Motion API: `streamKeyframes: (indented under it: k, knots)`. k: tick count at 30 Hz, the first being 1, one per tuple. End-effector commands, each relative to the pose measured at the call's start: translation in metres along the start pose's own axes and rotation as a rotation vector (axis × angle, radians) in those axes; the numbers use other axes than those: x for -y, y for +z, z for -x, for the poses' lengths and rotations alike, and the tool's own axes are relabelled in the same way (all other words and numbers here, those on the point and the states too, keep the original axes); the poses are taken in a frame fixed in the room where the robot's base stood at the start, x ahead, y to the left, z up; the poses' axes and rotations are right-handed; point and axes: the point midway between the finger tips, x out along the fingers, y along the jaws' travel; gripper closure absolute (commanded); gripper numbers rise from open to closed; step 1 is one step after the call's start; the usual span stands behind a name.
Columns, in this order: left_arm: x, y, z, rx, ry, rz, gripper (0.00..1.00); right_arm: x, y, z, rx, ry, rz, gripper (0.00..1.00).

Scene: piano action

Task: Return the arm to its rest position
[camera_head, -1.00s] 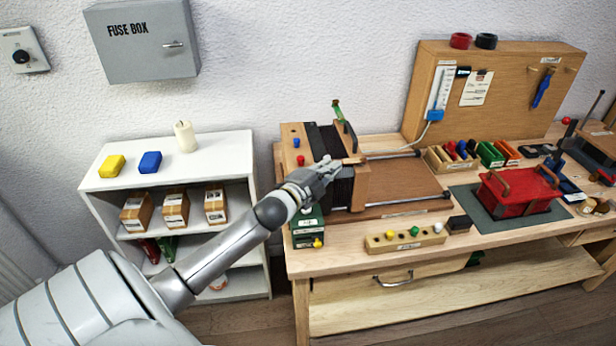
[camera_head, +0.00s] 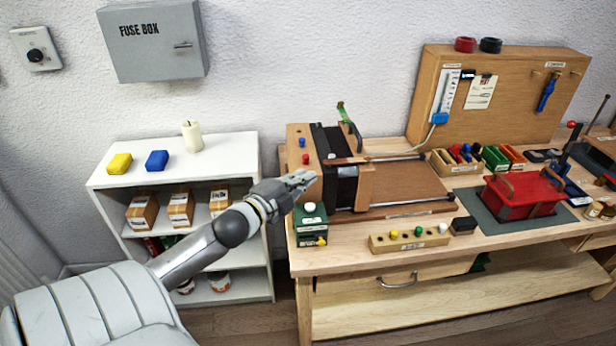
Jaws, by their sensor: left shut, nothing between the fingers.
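My left arm comes in from the lower left. Its gripper (camera_head: 303,180) is shut and empty, in the air in front of the left end of the wooden piano action model (camera_head: 400,187) on the workbench. The gripper appears apart from the model and just above a small green box (camera_head: 311,220) with a white knob on top. My right gripper is not in view.
A red toolbox (camera_head: 527,194) and a peg block (camera_head: 409,238) lie on the bench. A fuse box (camera_head: 155,45) hangs above.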

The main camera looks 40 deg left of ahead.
Motion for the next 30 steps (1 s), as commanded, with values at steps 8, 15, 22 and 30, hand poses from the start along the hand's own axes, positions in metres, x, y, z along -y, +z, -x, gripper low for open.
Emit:
streamKeyframes:
  k: [8, 15, 22, 30]
  knots:
    - [0.000, 0.000, 0.003, 0.000, 0.001, 0.003, 1.00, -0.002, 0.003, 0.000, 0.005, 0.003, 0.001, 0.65]
    - [-0.066, -0.011, 0.026, 0.133, 0.154, 0.202, 1.00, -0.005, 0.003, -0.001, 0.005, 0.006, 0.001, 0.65]
    - [-0.175, -0.058, 0.102, 0.423, 0.461, 0.573, 1.00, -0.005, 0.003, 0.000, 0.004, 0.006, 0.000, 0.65]
    - [-0.233, -0.118, 0.189, 0.690, 0.723, 0.837, 1.00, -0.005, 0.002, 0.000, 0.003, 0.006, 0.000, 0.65]
